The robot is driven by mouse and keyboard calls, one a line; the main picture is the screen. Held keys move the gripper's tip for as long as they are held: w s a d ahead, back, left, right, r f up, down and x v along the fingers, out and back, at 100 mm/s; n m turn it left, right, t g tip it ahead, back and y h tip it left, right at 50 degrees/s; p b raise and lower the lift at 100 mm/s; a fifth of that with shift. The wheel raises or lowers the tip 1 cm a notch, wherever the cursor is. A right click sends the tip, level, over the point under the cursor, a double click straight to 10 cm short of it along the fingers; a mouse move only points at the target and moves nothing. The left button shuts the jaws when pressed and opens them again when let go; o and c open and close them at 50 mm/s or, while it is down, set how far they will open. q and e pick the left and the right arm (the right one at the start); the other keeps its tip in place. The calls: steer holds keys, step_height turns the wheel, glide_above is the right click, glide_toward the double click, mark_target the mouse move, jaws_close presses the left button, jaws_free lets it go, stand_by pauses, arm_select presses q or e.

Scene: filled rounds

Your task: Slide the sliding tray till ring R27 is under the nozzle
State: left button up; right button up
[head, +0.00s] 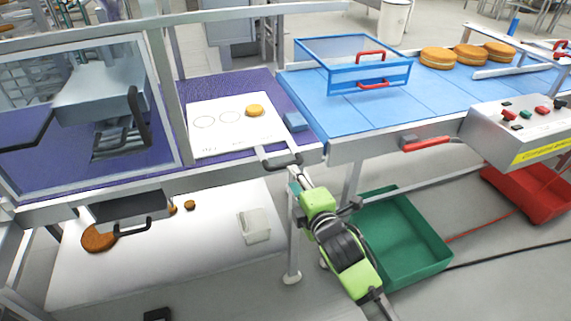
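The white sliding tray (215,142) lies on a purple bed, its right end towards the blue belt. It has a row of drawn rings: two empty ones (204,122) show, and a golden round (254,110) sits at the right of the row. Small print at its front left is too small to read, so I cannot tell which ring is R27. My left gripper is out of view. I cannot make out the nozzle.
A clear framed guard (172,100) stands at left before a grey machine (100,85). The blue belt (340,110) carries a blue-framed cover (352,50) and filled rounds (470,54). A green crate (440,262) is below.

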mark_target(285, 165)
steer(key=x, duration=0.8)
steer(key=shift+w+a, duration=0.1)
steer(key=shift+w, duration=0.3)
steer(key=shift+f, duration=0.1)
jaws_close()
